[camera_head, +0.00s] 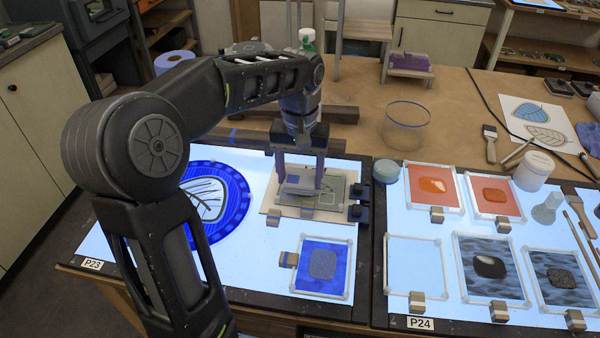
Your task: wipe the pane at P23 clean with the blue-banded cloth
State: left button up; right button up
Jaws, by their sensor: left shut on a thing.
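My left gripper (300,178) points down over the left light table, marked P23 (91,264). It is shut on a small grey folded pad, the cloth (297,188), with a bluish patch on it. The cloth is low over a pane (331,193) on a beige board, held by small clamps. I cannot tell whether it touches the glass. The pane shows greyish-green areas, partly hidden by the cloth and fingers. My right gripper is not in view.
A round blue-painted glass (236,190) lies left, partly behind my arm. A blue framed pane (321,278) lies in front. A black clamp (358,201) and a teal-grey round pot (386,171) stand right. The P24 light table (398,228) holds several framed panes. A glass bowl (405,136) stands behind.

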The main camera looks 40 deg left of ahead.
aim_at(322, 193)
pick_arm(q)
jog(key=shift+f, duration=0.45)
dwell(0.5)
jog(key=shift+d, duration=0.1)
jog(key=shift+w+d+f, duration=0.1)
jog(key=shift+w+d, duration=0.15)
jog(key=shift+d, duration=0.3)
jog(key=shift+w+d+f, duration=0.1)
jog(key=shift+w+d, duration=0.15)
jog(key=shift+d, duration=0.25)
jog(key=shift+w+d, duration=0.35)
jog(key=shift+d, duration=0.3)
jog(key=shift+w+d, duration=0.3)
jog(key=shift+d, duration=0.3)
jog(key=shift+a+r, duration=0.1)
jog(key=shift+s+a, duration=0.3)
jog(key=shift+a, duration=0.3)
jog(key=shift+s+a, duration=0.25)
jog(key=shift+a, duration=0.35)
jog(key=shift+a+r, duration=0.1)
jog(key=shift+a, duration=0.05)
